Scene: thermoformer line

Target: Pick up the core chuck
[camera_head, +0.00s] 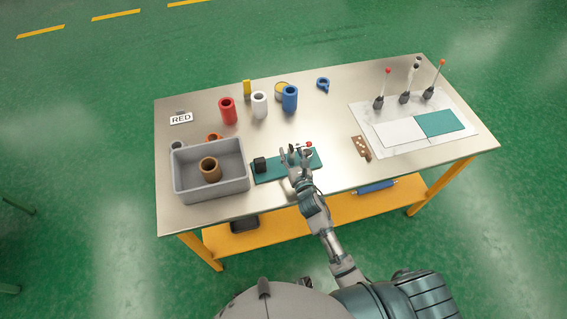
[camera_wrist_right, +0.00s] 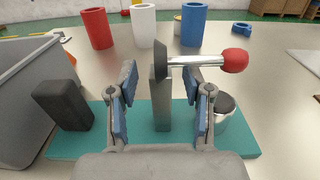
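The core chuck appears to be the metal shaft (camera_wrist_right: 195,62) with a dark flared left end and a red knob (camera_wrist_right: 235,60); its knob also shows in the head view (camera_head: 309,144). It lies crosswise at the top of a grey upright post (camera_wrist_right: 161,100) on a teal base (camera_wrist_right: 80,145). My right gripper (camera_wrist_right: 162,85) is open over the base, its fingers apart on either side of the post. The shaft is close to the fingertips; I cannot tell whether they touch it. In the head view, my right gripper (camera_head: 296,152) hides part of the fixture. My left gripper is not in view.
A black block (camera_wrist_right: 62,105) and a dark-topped white cup (camera_wrist_right: 224,110) flank the gripper. A grey bin (camera_head: 241,181) holding a brown tube (camera_head: 209,169) stands left. Red (camera_head: 228,111), white (camera_head: 259,105) and blue (camera_head: 290,99) tubes stand behind. Upright rods (camera_head: 379,101) stand far right.

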